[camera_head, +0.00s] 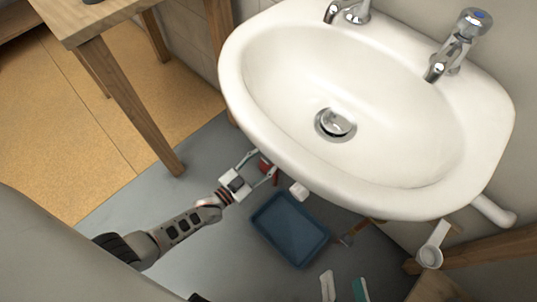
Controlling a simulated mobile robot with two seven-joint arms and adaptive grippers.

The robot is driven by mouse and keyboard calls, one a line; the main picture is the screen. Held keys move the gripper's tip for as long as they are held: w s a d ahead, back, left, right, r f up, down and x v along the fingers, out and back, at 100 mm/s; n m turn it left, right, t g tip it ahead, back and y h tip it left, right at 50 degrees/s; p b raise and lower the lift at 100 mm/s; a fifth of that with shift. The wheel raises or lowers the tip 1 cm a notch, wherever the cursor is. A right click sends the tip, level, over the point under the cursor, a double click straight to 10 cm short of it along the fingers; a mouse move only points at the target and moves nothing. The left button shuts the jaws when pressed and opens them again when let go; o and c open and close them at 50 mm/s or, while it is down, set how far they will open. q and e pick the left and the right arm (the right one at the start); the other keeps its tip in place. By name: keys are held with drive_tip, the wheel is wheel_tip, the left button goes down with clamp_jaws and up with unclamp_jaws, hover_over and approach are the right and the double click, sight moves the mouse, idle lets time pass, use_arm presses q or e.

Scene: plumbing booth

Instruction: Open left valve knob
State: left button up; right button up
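A small red part (265,165), which looks like a valve knob, shows between the fingertips. It is partly hidden by the sink rim and the fingers. I cannot tell whether the fingers touch it. I cannot make out a second knob.
The white sink (240,100) with two taps overhangs the area. Below it a blue tray (290,230) lies on the grey floor. A wooden table (135,105) stands at upper left. A hammer-like tool (347,240) and a white piece (432,245) are at right.

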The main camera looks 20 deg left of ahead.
use_arm(q)
drive_tip(key=shift+s, duration=0.1)
use_arm(e)
drive_tip(key=shift+s, duration=0.1)
use_arm(q)
drive_tip(key=c, duration=1.1)
